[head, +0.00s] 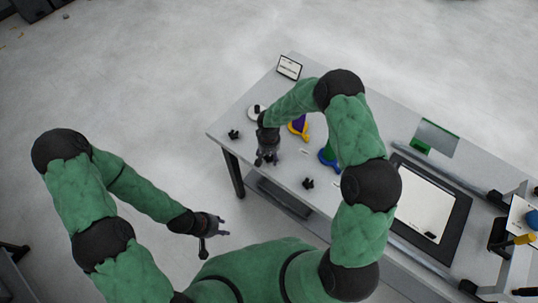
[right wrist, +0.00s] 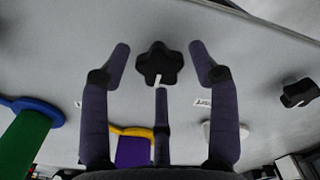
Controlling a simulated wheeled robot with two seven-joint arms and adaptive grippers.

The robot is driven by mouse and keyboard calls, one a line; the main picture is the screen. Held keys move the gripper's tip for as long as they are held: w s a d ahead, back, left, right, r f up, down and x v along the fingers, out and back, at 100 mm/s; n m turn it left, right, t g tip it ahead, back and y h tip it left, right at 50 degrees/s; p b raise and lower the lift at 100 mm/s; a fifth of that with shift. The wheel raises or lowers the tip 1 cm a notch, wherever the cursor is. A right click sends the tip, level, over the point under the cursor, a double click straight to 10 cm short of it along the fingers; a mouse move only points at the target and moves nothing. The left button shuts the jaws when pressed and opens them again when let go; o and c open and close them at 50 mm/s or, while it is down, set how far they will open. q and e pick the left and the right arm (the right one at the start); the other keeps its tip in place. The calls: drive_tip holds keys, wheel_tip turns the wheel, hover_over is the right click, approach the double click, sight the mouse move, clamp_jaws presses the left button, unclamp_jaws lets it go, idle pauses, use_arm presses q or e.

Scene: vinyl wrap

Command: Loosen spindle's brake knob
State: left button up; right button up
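In the right wrist view a black star-shaped knob (right wrist: 157,62) sits at the table's front side, between the fingertips of my right gripper (right wrist: 160,68). The fingers are spread on either side of it with gaps, and a third finger is below it. In the head view my right gripper (head: 266,160) hangs over the table's front-left part and hides this knob. Two other black knobs show in the head view, one to the left (head: 234,134) and one to the right (head: 308,183). I cannot tell which belongs to the spindle. My left gripper (head: 214,225) is open and empty, off the table.
The table (head: 285,75) also bears a purple and yellow thing (head: 299,126), a blue and green thing (head: 327,158), a white disc with a black top (head: 256,112) and a small framed sign (head: 289,67). A dark-edged white panel (head: 425,205) lies right of my right arm.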

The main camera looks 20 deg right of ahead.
drive_tip(key=c, duration=0.8)
drive_tip(key=shift+o, duration=0.2)
